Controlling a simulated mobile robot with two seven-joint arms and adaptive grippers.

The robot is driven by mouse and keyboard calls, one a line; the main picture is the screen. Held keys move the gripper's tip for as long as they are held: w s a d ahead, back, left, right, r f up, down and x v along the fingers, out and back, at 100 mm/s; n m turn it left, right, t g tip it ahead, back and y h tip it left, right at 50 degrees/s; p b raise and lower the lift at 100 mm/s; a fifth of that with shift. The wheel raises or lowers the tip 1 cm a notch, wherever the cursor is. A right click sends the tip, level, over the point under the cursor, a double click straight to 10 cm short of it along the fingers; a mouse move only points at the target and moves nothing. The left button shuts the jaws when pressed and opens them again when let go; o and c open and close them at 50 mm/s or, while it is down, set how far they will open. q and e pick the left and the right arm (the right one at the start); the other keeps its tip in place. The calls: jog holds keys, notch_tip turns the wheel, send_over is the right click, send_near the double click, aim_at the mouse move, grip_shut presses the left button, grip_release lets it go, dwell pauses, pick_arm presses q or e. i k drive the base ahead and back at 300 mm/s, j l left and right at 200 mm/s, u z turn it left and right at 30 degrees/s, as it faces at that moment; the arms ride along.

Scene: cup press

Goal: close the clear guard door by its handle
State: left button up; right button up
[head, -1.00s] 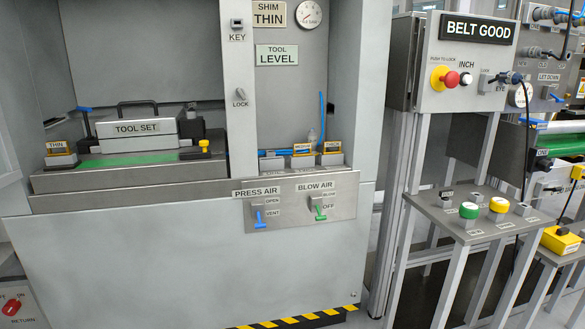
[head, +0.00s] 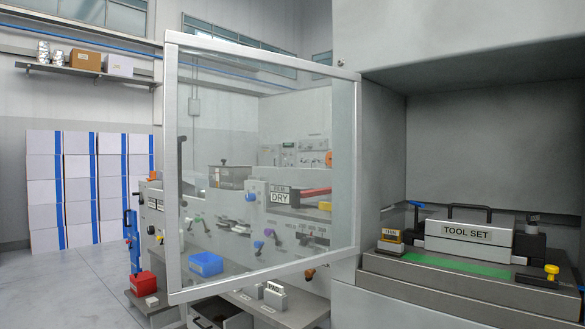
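The clear guard door (head: 351,168) has a pale metal frame around a see-through panel. It stands open in the head view, swung out to the left of the press opening. Its right side is beside the press housing and its left side is out in the room. A short dark upright bar (head: 181,157) shows just inside the left frame edge. It may be the door's handle, but I cannot tell for sure. Neither of my grippers is in view.
The press opening (head: 480,130) is uncovered, with the tool set block (head: 468,231) inside on its bed. Through the panel I see a bench with a blue bin (head: 206,264). A red bin (head: 143,284) stands left of the door. The floor (head: 75,288) at the left is clear.

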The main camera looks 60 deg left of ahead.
aim_at(172, 145)
jog(key=j, duration=0.55)
jog(key=j+z, duration=0.15)
jog(key=j, duration=0.4)
jog(key=k+j, duration=0.1)
jog(key=j, duration=0.4)
jog(key=k+j+z, duration=0.1)
jog(key=j, duration=1)
jog(key=k+j+z, duration=0.15)
jog(key=j, duration=0.35)
jog(key=k+j, duration=0.1)
jog(key=j, duration=0.45)
jog(key=k+j+z, duration=0.1)
jog(key=j, duration=0.45)
jog(key=k+j+u, duration=0.1)
jog(key=j, duration=0.2)
jog(key=k+j, duration=0.2)
jog(key=k+j+u, duration=0.15)
jog(key=j, duration=0.3)
